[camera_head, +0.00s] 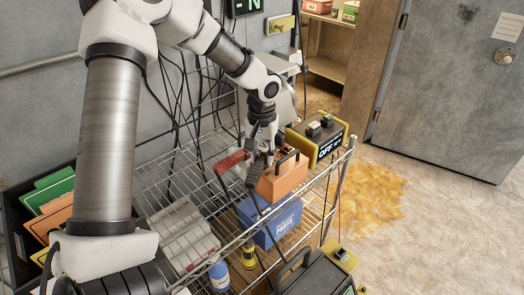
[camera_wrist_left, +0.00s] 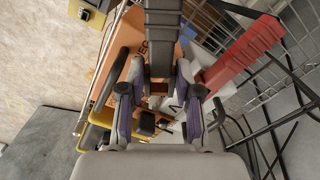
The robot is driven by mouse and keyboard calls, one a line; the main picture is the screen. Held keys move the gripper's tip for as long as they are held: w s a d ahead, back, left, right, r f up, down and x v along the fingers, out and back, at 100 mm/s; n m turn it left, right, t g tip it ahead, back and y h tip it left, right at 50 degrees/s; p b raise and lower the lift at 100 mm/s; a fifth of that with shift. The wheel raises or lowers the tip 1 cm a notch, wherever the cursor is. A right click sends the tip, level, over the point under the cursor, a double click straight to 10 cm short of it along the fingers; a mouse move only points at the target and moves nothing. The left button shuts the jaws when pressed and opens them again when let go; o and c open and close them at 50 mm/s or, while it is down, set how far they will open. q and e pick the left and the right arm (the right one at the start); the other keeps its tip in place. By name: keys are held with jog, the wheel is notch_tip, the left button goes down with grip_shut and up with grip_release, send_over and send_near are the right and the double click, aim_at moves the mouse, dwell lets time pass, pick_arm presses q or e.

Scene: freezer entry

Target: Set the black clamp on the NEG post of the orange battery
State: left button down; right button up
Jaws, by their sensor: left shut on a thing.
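The orange battery (camera_head: 287,179) sits on the wire cart, its black handle on top. It also shows in the left wrist view (camera_wrist_left: 118,66), with part of its lettering visible. My left gripper (camera_head: 256,150) points down beside the battery's left end, shut on the black clamp (camera_head: 254,174). The black clamp's grip runs up the middle of the left wrist view (camera_wrist_left: 163,32), between the fingers (camera_wrist_left: 158,112). The red clamp (camera_head: 232,161) is just left of my gripper, and right of it in the wrist view (camera_wrist_left: 242,55). The NEG post cannot be made out clearly.
A yellow switch box (camera_head: 318,136) stands behind the battery. A blue parts bin (camera_head: 270,222) is below it on the cart. Dark cables hang around the cart. A black case (camera_head: 315,277) is at the front. Open floor lies to the right.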

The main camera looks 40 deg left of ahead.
aim_at(262, 158)
pick_arm(q)
jog(key=shift+f+b, duration=0.55)
jog(key=shift+f, duration=0.7)
jog(key=c, duration=0.7)
grip_release()
jog(key=shift+a, duration=0.1)
notch_tip(262, 158, up, 12)
